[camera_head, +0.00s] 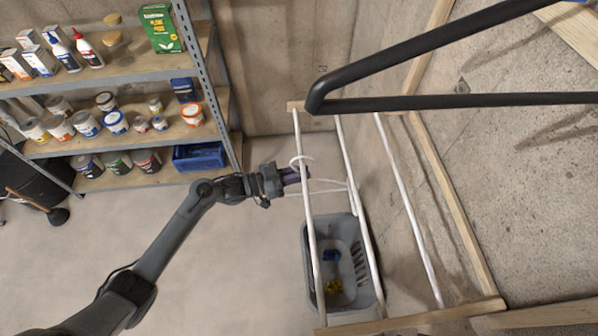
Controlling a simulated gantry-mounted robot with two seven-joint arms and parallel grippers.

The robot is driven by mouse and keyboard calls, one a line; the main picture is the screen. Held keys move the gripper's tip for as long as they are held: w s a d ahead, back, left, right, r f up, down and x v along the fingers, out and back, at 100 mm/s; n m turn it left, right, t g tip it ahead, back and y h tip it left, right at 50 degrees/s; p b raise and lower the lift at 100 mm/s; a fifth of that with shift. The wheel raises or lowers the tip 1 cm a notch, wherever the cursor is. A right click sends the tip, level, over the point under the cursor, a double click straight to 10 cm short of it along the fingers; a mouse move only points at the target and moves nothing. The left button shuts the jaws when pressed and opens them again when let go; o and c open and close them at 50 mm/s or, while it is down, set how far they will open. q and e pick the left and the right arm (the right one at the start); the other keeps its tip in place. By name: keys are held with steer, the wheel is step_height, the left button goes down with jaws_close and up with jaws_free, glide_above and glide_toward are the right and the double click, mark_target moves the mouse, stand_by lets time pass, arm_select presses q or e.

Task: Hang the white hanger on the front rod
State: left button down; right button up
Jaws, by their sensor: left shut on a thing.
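The white hanger (328,186) is in my left gripper (293,175), which is shut on it near its hook end. The hanger's body extends right, behind the leftmost white rod and towards the middle one. Its curved hook (301,158) crosses the leftmost rod in the picture; I cannot tell whether it touches or rests on it. That leftmost rod (311,235), apparently the front rod, runs between two wooden end bars. A middle rod (354,185) and a right rod (407,205) run beside it. My right gripper is not in view.
A grey basket (309,265) with blue and yellow items stands below the rods. A bent black tube (430,103) crosses the upper right close to the camera. Metal shelves (110,141) with cans stand at left. The floor between is clear.

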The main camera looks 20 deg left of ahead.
arm_select(q)
steer(key=c, duration=1.1)
jaws_free()
steer(key=shift+a, duration=0.1)
